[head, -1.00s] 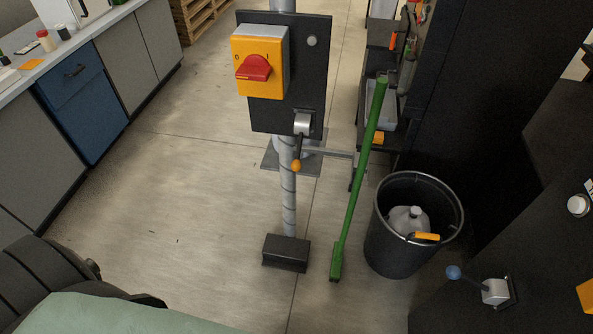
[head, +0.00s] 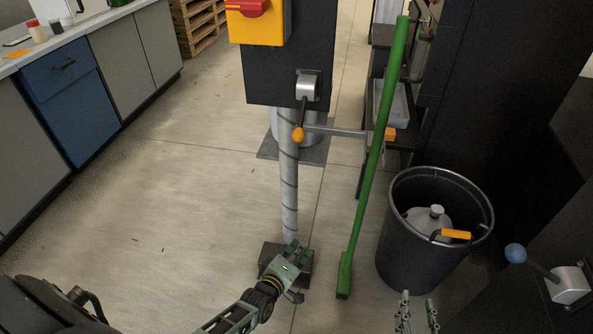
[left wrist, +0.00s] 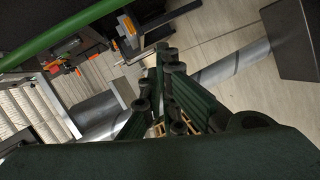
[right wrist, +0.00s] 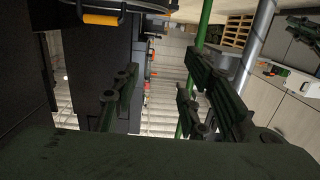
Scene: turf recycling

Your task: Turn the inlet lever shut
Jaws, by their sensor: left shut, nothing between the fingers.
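A lever with an orange knob (head: 298,135) hangs down from a silver hub (head: 307,88) on the dark panel of the post. A second lever with a blue knob (head: 515,253) sticks out from a silver hub (head: 568,285) on the dark cabinet at lower right. No readable label tells which is the inlet lever. My left gripper (head: 298,252) is shut and empty, below the orange-knobbed lever and over the post's dark foot; its fingers show in the left wrist view (left wrist: 165,85). My right gripper (head: 418,306) is open and empty, left of the blue-knobbed lever; it also shows in the right wrist view (right wrist: 160,85).
A green pole (head: 372,165) leans between the post and a black bin (head: 420,265) holding a pale jug (head: 430,222). A yellow switch box (head: 257,27) with a red knob sits on the panel. Floor left of the post is clear, up to the cabinets (head: 70,90).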

